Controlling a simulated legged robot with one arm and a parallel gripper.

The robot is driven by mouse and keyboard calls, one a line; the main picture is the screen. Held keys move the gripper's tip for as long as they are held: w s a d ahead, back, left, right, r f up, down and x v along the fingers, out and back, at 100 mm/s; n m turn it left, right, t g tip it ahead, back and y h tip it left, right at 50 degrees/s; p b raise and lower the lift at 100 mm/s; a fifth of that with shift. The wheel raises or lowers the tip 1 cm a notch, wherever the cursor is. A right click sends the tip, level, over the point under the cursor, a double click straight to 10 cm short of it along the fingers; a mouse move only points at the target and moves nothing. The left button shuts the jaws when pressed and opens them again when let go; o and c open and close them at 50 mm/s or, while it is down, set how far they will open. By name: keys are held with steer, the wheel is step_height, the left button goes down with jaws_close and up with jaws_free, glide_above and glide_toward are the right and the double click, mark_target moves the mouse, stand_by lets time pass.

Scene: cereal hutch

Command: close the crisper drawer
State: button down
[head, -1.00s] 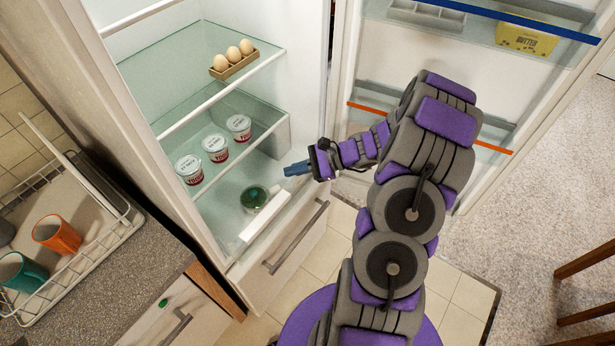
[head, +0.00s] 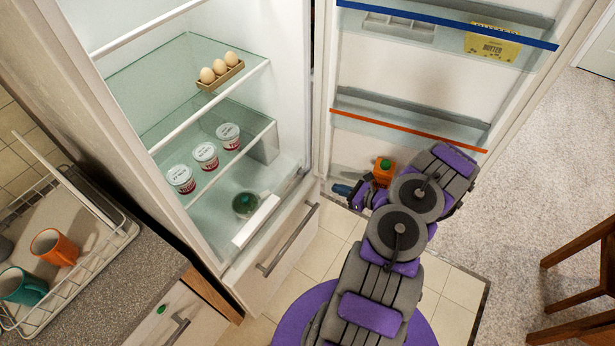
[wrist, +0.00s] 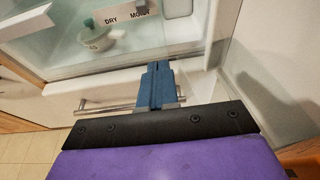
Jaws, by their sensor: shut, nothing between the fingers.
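The crisper drawer is the clear bin low in the fridge, with a white front strip (head: 256,222) marked DRY and MOIST in the wrist view (wrist: 130,18). A small bowl with something green (head: 246,204) shows inside it. The frames do not show clearly how far out the drawer stands. My gripper (head: 343,190) is in front and to the right of the fridge, beside the open door. Its blue fingers (wrist: 155,88) are shut and empty. In the wrist view they appear over the lower white drawer's front, below the label strip.
A lower white drawer with a metal bar handle (head: 288,240) is under the crisper. The open fridge door holds butter (head: 492,46) and an orange carton with a green cap (head: 384,172). Yogurt cups (head: 205,156) and eggs (head: 220,68) sit on shelves. A counter with a dish rack (head: 70,260) stands left.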

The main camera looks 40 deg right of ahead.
steer(key=b, duration=0.2)
glide_toward(300, 177)
steer(key=x, duration=0.4)
steer(key=shift+w+a, duration=0.15)
steer(key=shift+w, duration=0.2)
steer(key=shift+w+a+r, duration=0.1)
steer(key=shift+w+a, duration=0.15)
steer(key=shift+w, duration=0.6)
steer(key=shift+w+a, duration=0.1)
steer(key=w+a+b, duration=0.1)
steer(key=w+a, duration=0.1)
steer(key=w, duration=0.3)
steer(key=w+a+b, duration=0.2)
steer(key=w, duration=0.3)
steer(key=w+a+b, duration=0.2)
steer(key=w, duration=0.4)
steer(key=shift+w, duration=0.4)
steer(key=shift+w+a+r, duration=0.1)
steer(key=shift+r, duration=0.15)
steer(key=shift+w+r, duration=0.1)
steer(key=shift+r, duration=0.05)
